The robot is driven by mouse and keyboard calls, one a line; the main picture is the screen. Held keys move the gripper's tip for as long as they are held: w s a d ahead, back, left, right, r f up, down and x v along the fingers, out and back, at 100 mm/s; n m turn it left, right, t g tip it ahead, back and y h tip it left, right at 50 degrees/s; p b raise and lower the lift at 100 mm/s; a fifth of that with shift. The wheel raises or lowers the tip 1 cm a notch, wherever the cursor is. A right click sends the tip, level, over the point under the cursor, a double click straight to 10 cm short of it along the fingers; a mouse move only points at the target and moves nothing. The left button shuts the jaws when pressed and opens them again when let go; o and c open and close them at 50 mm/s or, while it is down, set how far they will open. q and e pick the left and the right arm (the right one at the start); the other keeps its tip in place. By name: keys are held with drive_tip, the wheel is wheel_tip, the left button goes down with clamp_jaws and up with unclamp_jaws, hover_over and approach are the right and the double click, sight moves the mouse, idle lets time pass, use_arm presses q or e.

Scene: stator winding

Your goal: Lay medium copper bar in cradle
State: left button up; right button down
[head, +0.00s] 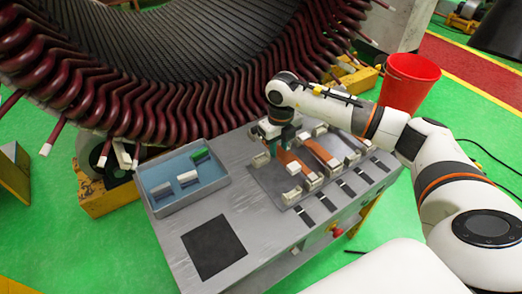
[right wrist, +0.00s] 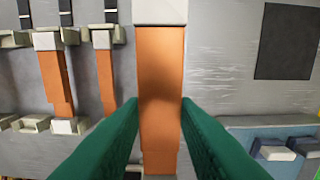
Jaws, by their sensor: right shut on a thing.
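My right gripper (head: 278,147) is shut on a copper bar (head: 288,157) with a white end, above the left part of the cradle plate. In the right wrist view the held copper bar (right wrist: 160,85) runs lengthwise between the green fingers (right wrist: 160,120), its white end at the top. Its height above the plate is hard to tell. Two more copper bars lie in cradles: a wider one (right wrist: 55,80), also in the head view (head: 322,153), and a narrower one (right wrist: 105,78). The cradle under the held bar is partly hidden; its front block (head: 288,197) shows. My left gripper is not in view.
A blue-lined tray (head: 152,207) with grey, white and green blocks stands at the left of the table. A black square pad (head: 214,246) lies at the front. An empty cradle (right wrist: 14,39) is at the far side. The stator (head: 120,95) rises behind the table; a red bucket (head: 408,84) stands beyond.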

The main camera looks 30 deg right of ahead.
sight(279, 149)
drive_tip(key=shift+a, duration=0.1)
drive_tip(key=shift+w+d+f+b, duration=0.1)
drive_tip(key=shift+d+f+b, duration=0.2)
drive_tip(key=shift+f, duration=0.6)
drive_tip(key=shift+f+b, duration=0.65)
drive_tip(key=shift+f, duration=0.1)
wheel_tip(279, 149, down, 8)
drive_tip(key=b, duration=0.5)
drive_tip(key=shift+a+r+b, duration=0.15)
drive_tip(key=shift+r+b, duration=0.1)
drive_tip(key=shift+b, duration=0.05)
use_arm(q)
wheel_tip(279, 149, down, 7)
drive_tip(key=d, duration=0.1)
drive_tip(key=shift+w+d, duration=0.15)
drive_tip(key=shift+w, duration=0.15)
